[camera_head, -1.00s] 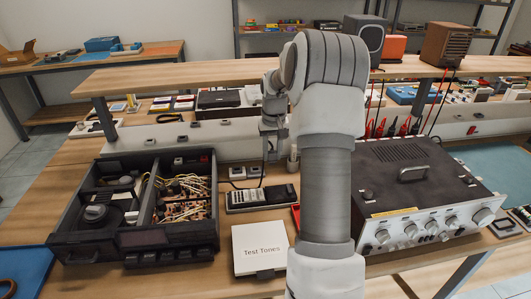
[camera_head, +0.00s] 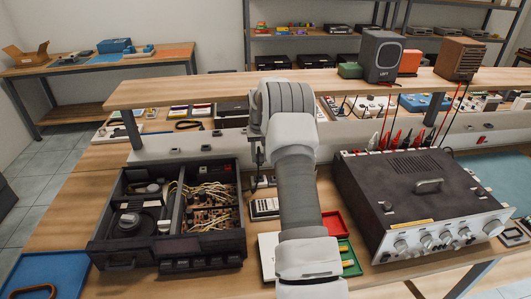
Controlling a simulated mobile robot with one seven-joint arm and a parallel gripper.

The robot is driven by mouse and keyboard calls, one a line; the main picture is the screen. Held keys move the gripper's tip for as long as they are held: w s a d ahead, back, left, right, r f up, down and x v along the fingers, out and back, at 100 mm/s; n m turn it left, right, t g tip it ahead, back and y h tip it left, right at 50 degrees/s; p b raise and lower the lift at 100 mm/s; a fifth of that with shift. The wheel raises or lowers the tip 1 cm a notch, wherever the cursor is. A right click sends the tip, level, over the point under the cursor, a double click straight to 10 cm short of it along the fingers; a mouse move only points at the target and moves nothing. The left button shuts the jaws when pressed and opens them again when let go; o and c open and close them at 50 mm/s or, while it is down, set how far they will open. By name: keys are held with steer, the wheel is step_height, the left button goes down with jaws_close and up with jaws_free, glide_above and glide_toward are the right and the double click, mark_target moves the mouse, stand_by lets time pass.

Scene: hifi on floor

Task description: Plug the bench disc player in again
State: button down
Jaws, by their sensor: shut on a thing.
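The disc player (camera_head: 205,247) is the open black case at the left of the bench. Its lid is off, showing a round disc mechanism on its left and coiled wires and boards on its right. A long pale socket rail (camera_head: 165,149) with several dark sockets runs along the back of the bench. My gripper (camera_head: 257,158) is at the front of this rail, right of the player, mostly hidden behind my arm. It appears shut on a small dark plug with a dark cord hanging below. I cannot tell whether the plug touches a socket.
A large amplifier (camera_head: 415,190) stands at the right, with red and black leads behind it. A calculator-like meter (camera_head: 264,208), a white case (camera_head: 268,250), a red tray (camera_head: 333,222) and a green tray (camera_head: 350,262) lie around my arm. A shelf (camera_head: 210,92) overhangs the rail.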

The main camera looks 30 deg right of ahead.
steer(key=shift+w+a+f, duration=0.1)
steer(key=shift+w+f, duration=0.1)
steer(key=shift+w, duration=0.05)
steer(key=shift+f+b, duration=1.3)
steer(key=shift+f, duration=1.05)
steer(key=shift+f+b, duration=0.8)
steer(key=shift+f, duration=0.2)
stand_by(1.9)
steer(key=shift+c, duration=2.4)
jaws_free()
step_height(320, 180, up, 17)
steer(key=s, duration=0.2)
step_height(320, 180, up, 5)
steer(key=p, duration=0.6)
glide_above(259, 165)
steer(key=s, duration=0.1)
steer(key=shift+a+r, duration=0.2)
steer(key=shift+a, duration=0.15)
